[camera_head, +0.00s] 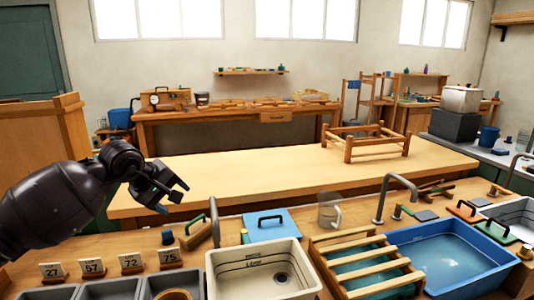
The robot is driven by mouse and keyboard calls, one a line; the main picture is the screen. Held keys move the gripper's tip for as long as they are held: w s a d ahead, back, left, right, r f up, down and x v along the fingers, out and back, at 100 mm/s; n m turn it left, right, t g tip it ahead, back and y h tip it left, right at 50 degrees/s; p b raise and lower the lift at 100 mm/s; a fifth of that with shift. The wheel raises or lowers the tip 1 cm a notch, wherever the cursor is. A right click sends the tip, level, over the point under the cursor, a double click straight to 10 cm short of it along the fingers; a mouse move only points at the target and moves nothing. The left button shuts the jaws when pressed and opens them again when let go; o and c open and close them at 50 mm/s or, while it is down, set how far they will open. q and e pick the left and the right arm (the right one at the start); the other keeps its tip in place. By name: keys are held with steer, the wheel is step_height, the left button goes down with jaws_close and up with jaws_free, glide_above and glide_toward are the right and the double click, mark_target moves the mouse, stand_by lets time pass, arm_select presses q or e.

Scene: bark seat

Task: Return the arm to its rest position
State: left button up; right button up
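My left arm comes in from the left edge, dark and bent at the wrist. My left gripper (173,197) hangs in the air over the near left end of the long wooden table, as seen in the picture. Its two blue-tipped fingers are spread apart and nothing shows between them. My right arm and gripper are not in view.
A long wooden table (240,175) is mostly bare, with a wooden stool frame (378,143) at its far right. The near counter holds a white basin (262,278), a blue water tub (450,258), a wooden slatted rack (365,268), a glass jug (329,212) and number cards (131,263).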

arm_select(q)
steer(key=s+d+f+n+t+h, duration=0.2)
steer(key=s+d+n+t+h, duration=0.1)
steer(key=s+d+n+h, duration=0.85)
steer(key=s+a+f+m+t+y, duration=0.3)
steer(key=s+a+f+m+y, duration=0.45)
steer(key=m, duration=0.85)
steer(key=s+a+f+m+t+y, duration=0.2)
steer(key=s+a+f+m+y, duration=0.4)
steer(key=a+m+y, duration=0.7)
steer(key=s+d+f+n+g+h, duration=0.2)
steer(key=s+f+n+g, duration=0.3)
steer(key=s, duration=0.6)
steer(key=s+d+f+n+g+h, duration=0.2)
steer(key=s+d+f+n+g, duration=0.15)
steer(key=s+f+g, duration=0.6)
steer(key=w+f+t+h+b, duration=0.1)
steer(key=w+f+t, duration=0.5)
steer(key=t, duration=0.5)
steer(key=shift+a+f+m, duration=0.3)
steer(key=shift+a, duration=0.05)
